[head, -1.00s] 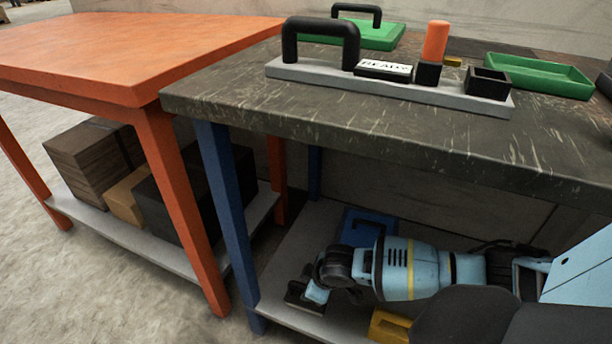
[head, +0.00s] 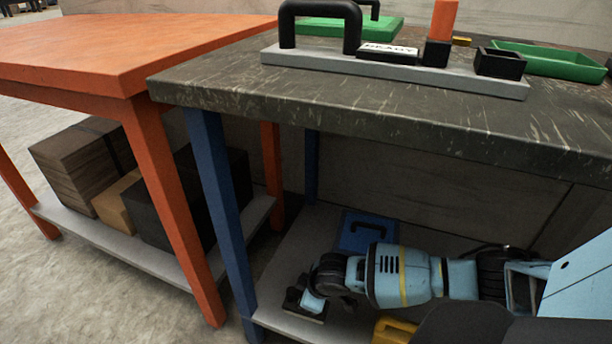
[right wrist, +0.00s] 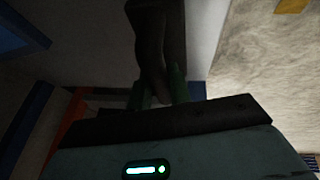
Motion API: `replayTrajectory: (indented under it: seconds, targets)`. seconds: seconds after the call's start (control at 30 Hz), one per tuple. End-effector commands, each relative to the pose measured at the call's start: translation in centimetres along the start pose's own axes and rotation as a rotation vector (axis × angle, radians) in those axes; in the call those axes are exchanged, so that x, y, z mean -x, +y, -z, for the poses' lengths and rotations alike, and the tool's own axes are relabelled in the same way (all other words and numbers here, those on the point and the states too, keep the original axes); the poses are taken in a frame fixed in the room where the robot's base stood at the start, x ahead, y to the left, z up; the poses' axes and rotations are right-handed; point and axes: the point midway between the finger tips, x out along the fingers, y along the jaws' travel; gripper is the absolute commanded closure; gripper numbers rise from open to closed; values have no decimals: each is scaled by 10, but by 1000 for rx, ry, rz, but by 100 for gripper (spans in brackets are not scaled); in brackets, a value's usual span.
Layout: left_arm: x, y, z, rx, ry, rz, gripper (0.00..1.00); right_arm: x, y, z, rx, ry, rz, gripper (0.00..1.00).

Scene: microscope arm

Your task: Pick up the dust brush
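In the head view my right arm reaches in from the right to the grey lower shelf (head: 283,258) under the dark-topped bench. A dark, flat thing (head: 292,300), probably the dust brush, shows at the shelf's left side, mostly hidden by my right gripper (head: 316,304). In the right wrist view a dark, long thing (right wrist: 158,40), likely the same brush, narrows toward two green fingertips of my right gripper (right wrist: 160,92). Its narrow end lies between them; the view is too dark to show whether they touch it. My left gripper is not in view.
A blue box (head: 366,231) and a yellow thing (head: 395,330) sit close to my arm on the shelf. A blue leg (head: 222,200) stands just left. The benchtop (head: 330,105) is overhead. An orange table (head: 120,55) stands left.

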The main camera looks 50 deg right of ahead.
Motion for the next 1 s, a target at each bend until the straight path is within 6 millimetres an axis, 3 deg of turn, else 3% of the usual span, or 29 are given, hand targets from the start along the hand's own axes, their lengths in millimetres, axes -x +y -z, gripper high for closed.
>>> replayTrajectory:
  seconds: [0.57, 0.9, 1.0]
  targets:
    - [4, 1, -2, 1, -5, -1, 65, 3, 1, 1, 0, 1, 0, 100]
    - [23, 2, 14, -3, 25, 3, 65, 35, 8, 16, -1, 5, -1, 100]
    - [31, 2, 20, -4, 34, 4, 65, 44, -6, 4, 1, -1, 4, 100]
